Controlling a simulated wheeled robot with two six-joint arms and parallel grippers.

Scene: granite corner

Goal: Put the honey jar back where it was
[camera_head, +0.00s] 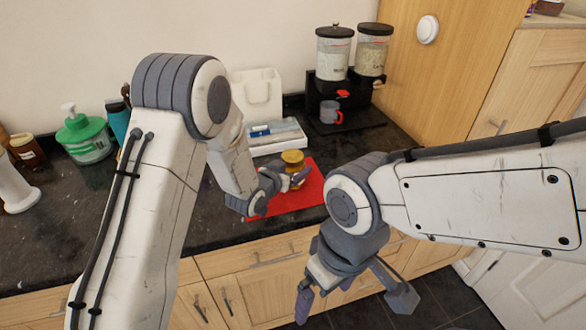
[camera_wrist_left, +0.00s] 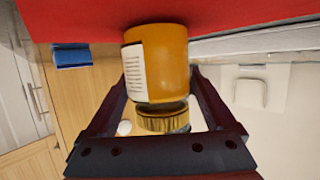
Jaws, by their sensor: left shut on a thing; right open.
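The honey jar (camera_head: 292,168), amber with a gold lid and a pale label, is in my left gripper (camera_head: 283,181), over the red mat (camera_head: 300,197) on the dark counter. In the left wrist view the jar (camera_wrist_left: 168,62) is between the two fingers, which are shut on it near the lid end. Its far end overlaps the red mat (camera_wrist_left: 220,14) there; I cannot tell whether it touches. My right gripper (camera_head: 352,302) is open and empty, low in front of the counter's front edge.
Behind the mat are a white tray (camera_head: 275,145) and a white box (camera_head: 258,92). A dispenser stand (camera_head: 335,88) with a grey mug (camera_head: 329,112) stands at the back right. A green bottle (camera_head: 86,140) is at the left.

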